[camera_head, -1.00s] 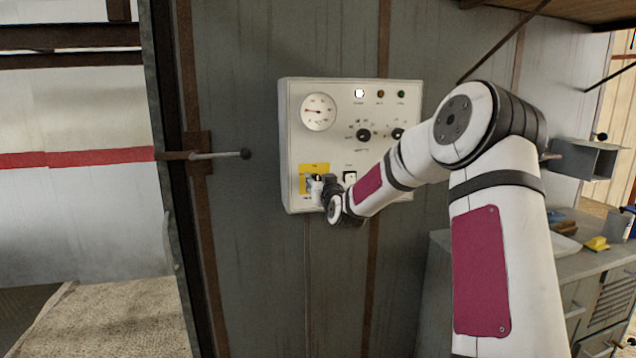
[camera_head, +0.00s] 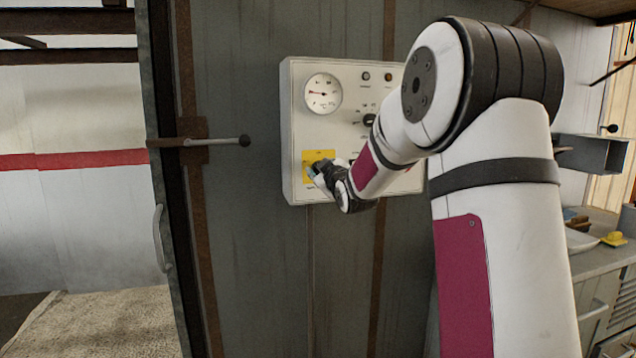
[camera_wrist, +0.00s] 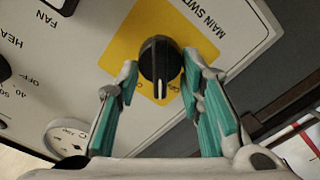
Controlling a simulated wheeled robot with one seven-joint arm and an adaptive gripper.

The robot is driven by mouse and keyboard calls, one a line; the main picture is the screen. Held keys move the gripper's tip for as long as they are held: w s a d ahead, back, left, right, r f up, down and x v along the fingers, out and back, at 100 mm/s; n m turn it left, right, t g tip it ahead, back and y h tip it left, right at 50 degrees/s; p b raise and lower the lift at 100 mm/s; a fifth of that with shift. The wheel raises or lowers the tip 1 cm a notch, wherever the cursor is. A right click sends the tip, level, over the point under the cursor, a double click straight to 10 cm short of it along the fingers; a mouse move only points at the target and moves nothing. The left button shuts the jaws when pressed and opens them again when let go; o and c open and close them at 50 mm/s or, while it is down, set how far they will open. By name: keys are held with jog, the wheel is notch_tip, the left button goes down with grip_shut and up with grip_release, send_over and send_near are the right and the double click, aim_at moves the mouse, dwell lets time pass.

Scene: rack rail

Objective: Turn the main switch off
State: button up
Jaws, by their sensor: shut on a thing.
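The main switch (camera_wrist: 160,58) is a black rotary knob on a yellow plate (camera_wrist: 122,45), labelled "MAIN SWITCH". Its pale pointer line faces the bottom of the wrist view, and the small position marks around it are mostly hidden. My gripper (camera_wrist: 161,72) has its two teal-padded fingers on either side of the knob and is shut on it. In the head view my gripper (camera_head: 318,174) is at the yellow plate (camera_head: 319,157) on the panel's lower left and hides the knob. The white indicator lamp (camera_head: 366,76) looks dark.
The pale control panel (camera_head: 297,130) also has a round gauge (camera_head: 323,93), an orange lamp (camera_head: 388,77) and a black selector knob (camera_head: 369,120). A lever handle (camera_head: 225,141) sticks out left of it. A bench with a metal box (camera_head: 597,152) above it is at right.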

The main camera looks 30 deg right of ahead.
jog(key=n+b, duration=0.3)
jog(key=b, duration=0.2)
jog(key=n+b, duration=0.2)
jog(key=shift+w+a+f+n+b, duration=0.15)
jog(key=shift+f+n+b, duration=0.15)
jog(key=shift+f, duration=0.05)
jog(key=n+b, duration=0.4)
jog(key=b, duration=0.1)
jog(key=shift+n, duration=0.4)
jog(key=o, duration=1.1)
jog(key=v, duration=1.2)
